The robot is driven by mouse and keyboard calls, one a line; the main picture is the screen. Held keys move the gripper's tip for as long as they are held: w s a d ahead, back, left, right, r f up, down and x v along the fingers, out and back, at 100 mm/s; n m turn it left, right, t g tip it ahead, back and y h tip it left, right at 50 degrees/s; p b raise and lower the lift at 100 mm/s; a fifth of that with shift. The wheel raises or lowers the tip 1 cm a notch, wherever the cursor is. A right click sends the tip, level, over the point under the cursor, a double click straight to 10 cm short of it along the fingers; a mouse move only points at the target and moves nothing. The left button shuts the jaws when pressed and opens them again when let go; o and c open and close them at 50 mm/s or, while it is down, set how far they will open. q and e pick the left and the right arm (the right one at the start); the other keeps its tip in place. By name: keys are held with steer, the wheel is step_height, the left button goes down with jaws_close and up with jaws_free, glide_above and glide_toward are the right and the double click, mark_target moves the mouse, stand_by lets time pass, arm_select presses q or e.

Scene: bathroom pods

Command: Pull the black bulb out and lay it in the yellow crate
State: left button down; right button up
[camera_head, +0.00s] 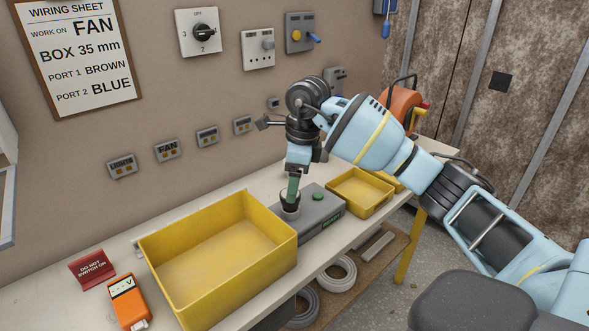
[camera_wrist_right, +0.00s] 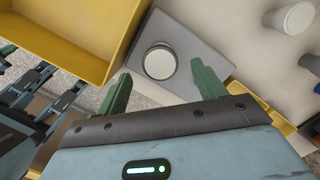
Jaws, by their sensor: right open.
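The black bulb (camera_head: 290,196) stands in a pale round holder on a grey box (camera_head: 325,214). In the right wrist view it appears to be the round piece with a pale top and dark rim (camera_wrist_right: 159,61). My right gripper (camera_head: 292,187) is over it, fingers pointing down, and hides part of it. In that view the green fingers (camera_wrist_right: 161,88) are apart, with the round piece just beyond them and nothing clearly gripped. The large yellow crate (camera_head: 268,268) stands left of the grey box and looks empty.
A smaller yellow crate (camera_head: 372,210) stands to the right. An orange meter (camera_head: 129,302) and a red sign (camera_head: 91,269) lie at the left. Switches are on the wall behind.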

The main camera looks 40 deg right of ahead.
mark_target(288, 208)
steer(key=f, duration=0.3)
steer(key=shift+w+a+f, duration=0.15)
steer(key=shift+a+f, duration=0.05)
steer(key=shift+f, duration=0.1)
arm_select(q)
steer(key=shift+w+r, duration=0.2)
steer(key=shift+w, duration=0.5)
arm_select(e)
steer(key=shift+w+f, duration=0.1)
steer(key=shift+f, duration=0.55)
steer(key=c, duration=1)
steer(key=o, duration=0.3)
steer(key=c, duration=0.4)
arm_select(q)
steer(key=shift+s, duration=0.45)
arm_select(e)
steer(key=shift+c, duration=0.2)
arm_select(q)
steer(key=shift+w, duration=0.15)
arm_select(e)
steer(key=shift+r, duration=0.15)
